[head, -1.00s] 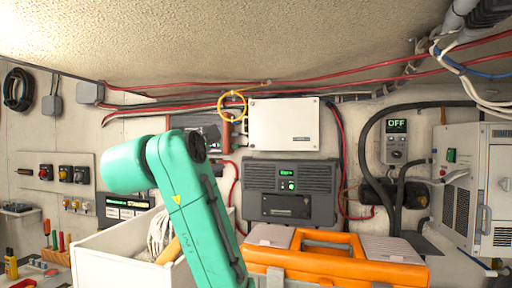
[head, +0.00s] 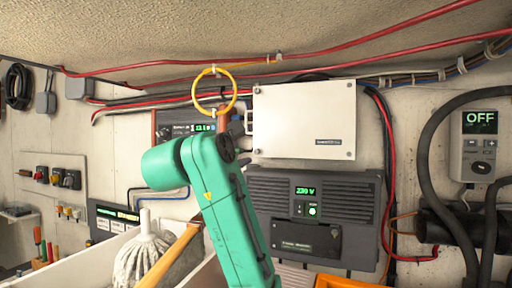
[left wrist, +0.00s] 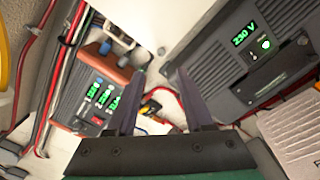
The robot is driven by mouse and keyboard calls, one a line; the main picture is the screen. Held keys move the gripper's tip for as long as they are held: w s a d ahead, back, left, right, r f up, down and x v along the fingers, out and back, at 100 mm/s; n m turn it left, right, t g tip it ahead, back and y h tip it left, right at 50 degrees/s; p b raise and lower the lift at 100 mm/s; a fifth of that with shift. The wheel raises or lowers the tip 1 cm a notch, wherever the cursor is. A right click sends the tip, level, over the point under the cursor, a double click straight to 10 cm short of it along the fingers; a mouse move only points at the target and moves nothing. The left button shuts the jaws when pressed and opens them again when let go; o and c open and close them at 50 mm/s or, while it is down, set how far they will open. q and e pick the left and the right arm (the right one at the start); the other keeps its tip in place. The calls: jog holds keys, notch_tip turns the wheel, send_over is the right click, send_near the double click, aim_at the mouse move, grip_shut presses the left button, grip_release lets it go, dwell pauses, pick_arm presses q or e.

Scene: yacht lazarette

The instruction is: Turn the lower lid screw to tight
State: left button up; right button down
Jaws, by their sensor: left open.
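The white lidded box (head: 304,120) is fixed to the back wall above the dark 230 V unit. The white box also shows at the top of the left wrist view (left wrist: 180,22). My left gripper (left wrist: 157,102) is open and empty there, its dark fingers pointing toward the wall between the orange-edged display unit and the 230 V unit. In the head view my green arm hides it. My right gripper is not in view.
The dark 230 V unit (head: 312,220) sits below the box. A yellow ring (head: 221,92) hangs to its left, by the orange-edged unit (left wrist: 92,96). A white bin with a mop (head: 142,255) stands at lower left. Black hoses (head: 432,150) and red cables run along the wall.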

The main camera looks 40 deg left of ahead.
pick_arm(q)
jog(key=p, duration=0.2)
send_near(257, 151)
jog(key=r, duration=0.1)
jog(key=p+x, duration=0.1)
jog(key=x, duration=0.1)
jog(key=p+x, duration=0.1)
jog(key=x, duration=0.2)
jog(key=f+p+x, duration=0.1)
jog(key=x, duration=0.1)
jog(key=shift+w+a+f, duration=0.1)
jog(key=shift+w+a, duration=0.1)
jog(key=shift+w, duration=0.15)
jog(key=shift+w+a, duration=0.1)
jog(key=shift+w, duration=0.2)
jog(key=shift+s+d, duration=0.2)
jog(key=shift+s, duration=0.3)
jog(key=c, duration=0.5)
grip_shut()
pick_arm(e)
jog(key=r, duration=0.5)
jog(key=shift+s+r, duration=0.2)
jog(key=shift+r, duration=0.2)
